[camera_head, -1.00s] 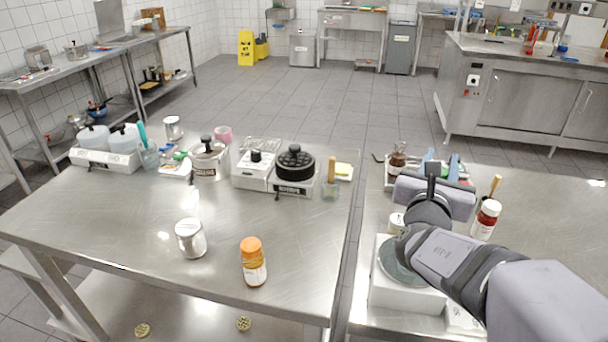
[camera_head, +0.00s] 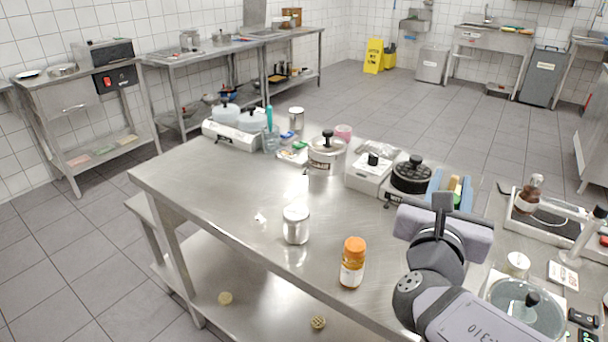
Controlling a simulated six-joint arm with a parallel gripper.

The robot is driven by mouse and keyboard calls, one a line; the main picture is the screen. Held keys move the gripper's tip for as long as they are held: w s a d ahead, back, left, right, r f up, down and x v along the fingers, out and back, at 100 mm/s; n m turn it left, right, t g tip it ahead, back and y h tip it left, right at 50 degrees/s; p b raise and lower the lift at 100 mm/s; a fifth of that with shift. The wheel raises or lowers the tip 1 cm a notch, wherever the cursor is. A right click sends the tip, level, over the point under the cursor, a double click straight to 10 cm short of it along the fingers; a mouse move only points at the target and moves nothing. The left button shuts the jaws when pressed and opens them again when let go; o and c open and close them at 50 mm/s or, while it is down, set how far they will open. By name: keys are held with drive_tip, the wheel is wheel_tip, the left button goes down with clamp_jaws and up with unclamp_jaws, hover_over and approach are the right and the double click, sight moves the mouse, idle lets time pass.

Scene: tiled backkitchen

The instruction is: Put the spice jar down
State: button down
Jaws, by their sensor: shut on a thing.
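My gripper (camera_head: 450,184) is at the right, above the back right part of the left steel table (camera_head: 215,205). Another jar, with an orange cap (camera_head: 352,262), stands upright near the table's front edge, apart from the gripper.
A metal canister (camera_head: 296,225) stands left of the orange-capped jar. A pot (camera_head: 326,157), a white appliance (camera_head: 370,172) and a black round cooker (camera_head: 411,176) line the back. The table's left front is mostly clear. A scale with a glass lid (camera_head: 524,306) is at the right.

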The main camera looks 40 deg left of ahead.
drive_tip(key=shift+d+f+h, duration=0.15)
drive_tip(key=shift+d+h, duration=0.15)
drive_tip(key=shift+h, duration=0.1)
wheel_tip(320, 180, down, 10)
drive_tip(key=b, duration=0.1)
idle(0.5)
drive_tip(key=shift+f+b, duration=0.2)
drive_tip(key=shift+b, duration=0.2)
drive_tip(key=c, duration=1.4)
unclamp_jaws()
drive_tip(key=shift+o, duration=0.2)
drive_tip(key=shift+r+p, duration=0.25)
drive_tip(key=shift+p, duration=0.1)
drive_tip(key=s, duration=0.3)
drive_tip(key=s+b, duration=0.1)
drive_tip(key=s, duration=0.2)
drive_tip(key=s+d+b, duration=0.1)
drive_tip(key=s, duration=0.2)
drive_tip(key=shift+s+f, duration=0.25)
drive_tip(key=shift+s, duration=0.1)
drive_tip(key=shift+s+d+r+b, duration=0.15)
drive_tip(key=shift+s+r+b, duration=0.05)
drive_tip(key=shift+s+b, duration=1)
drive_tip(key=shift+w, duration=0.1)
